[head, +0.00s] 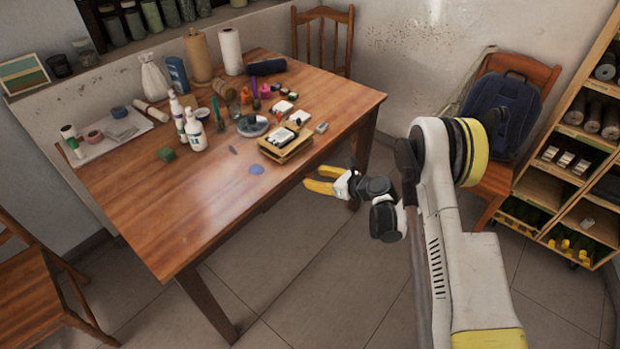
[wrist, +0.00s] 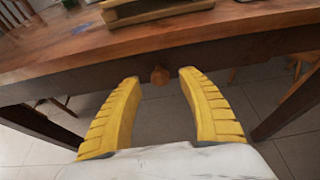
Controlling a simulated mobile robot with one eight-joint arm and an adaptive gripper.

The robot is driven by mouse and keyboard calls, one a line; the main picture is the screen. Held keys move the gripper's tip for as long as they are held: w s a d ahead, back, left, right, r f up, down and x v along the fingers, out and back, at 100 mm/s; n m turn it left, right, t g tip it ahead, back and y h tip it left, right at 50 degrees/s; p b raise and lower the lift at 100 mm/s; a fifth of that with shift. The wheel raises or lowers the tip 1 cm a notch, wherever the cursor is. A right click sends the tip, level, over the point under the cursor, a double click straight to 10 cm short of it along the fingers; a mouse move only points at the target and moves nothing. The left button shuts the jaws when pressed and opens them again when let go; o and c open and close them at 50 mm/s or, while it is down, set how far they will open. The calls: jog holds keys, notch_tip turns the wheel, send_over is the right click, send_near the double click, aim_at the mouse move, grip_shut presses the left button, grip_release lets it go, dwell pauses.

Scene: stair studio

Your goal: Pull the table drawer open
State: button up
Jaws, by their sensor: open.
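The wooden table (head: 150,215) stands left of my arm in the head view, its top covered with art supplies. In the wrist view, the dark front board (wrist: 230,55) under the tabletop carries a small round wooden knob (wrist: 160,75). The drawer's outline cannot be made out, and its front is hidden in the head view. My gripper (head: 316,180) is at the table's right edge in the head view. In the wrist view my gripper (wrist: 158,78) has its yellow fingers open, one on each side of the knob; I cannot tell whether the tips reach around it.
A small wooden box (head: 287,150) sits on the tabletop near the edge by my gripper. A chair (head: 497,125) with a dark backpack and a shelf (head: 575,165) stand at right. The tiled floor (head: 300,265) in front of the table is clear.

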aim_at(311, 176)
jog(key=shift+b+x, duration=0.4)
jog(key=shift+x, duration=1.2)
grip_shut()
jog(key=shift+d, duration=0.1)
